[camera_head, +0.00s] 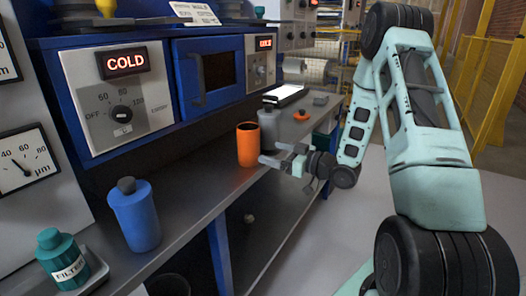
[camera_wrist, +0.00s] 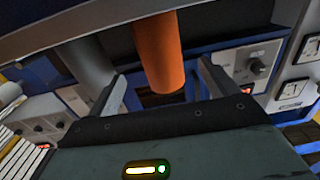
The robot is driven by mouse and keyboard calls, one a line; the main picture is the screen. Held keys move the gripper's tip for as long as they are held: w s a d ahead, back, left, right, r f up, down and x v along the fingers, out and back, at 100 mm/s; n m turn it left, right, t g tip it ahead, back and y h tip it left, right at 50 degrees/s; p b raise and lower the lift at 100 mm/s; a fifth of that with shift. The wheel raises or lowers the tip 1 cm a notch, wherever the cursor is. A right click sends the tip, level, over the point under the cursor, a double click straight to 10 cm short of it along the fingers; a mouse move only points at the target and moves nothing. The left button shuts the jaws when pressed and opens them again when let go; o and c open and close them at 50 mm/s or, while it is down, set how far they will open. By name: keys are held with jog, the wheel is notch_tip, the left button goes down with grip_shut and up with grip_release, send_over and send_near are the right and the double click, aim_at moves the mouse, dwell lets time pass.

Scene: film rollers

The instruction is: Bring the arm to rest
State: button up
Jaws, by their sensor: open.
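My gripper (camera_head: 285,160) is at the end of my raised mint-green arm, near the front edge of the grey bench (camera_head: 190,215). Its fingers are apart and nothing is between them in the head view. An orange cup (camera_head: 248,145) stands upright on the bench, just left of the fingertips. A grey bottle (camera_head: 269,130) stands behind the fingers. In the wrist view, my gripper (camera_wrist: 158,95) shows both fingers spread wide, with the orange cup (camera_wrist: 158,55) beyond and between them in the picture. I cannot tell the exact gap from the wrist view.
A blue bottle (camera_head: 134,215) and a teal filter jar (camera_head: 63,258) stand on the bench at the left. Blue-framed panels reading COLD (camera_head: 126,62) line the back. A tablet (camera_head: 284,94) and an orange knob-like item (camera_head: 301,115) lie farther along. Open floor (camera_head: 315,235) lies right of the bench.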

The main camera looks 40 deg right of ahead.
jog(key=shift+s+d, duration=0.15)
jog(key=shift+s, duration=0.3)
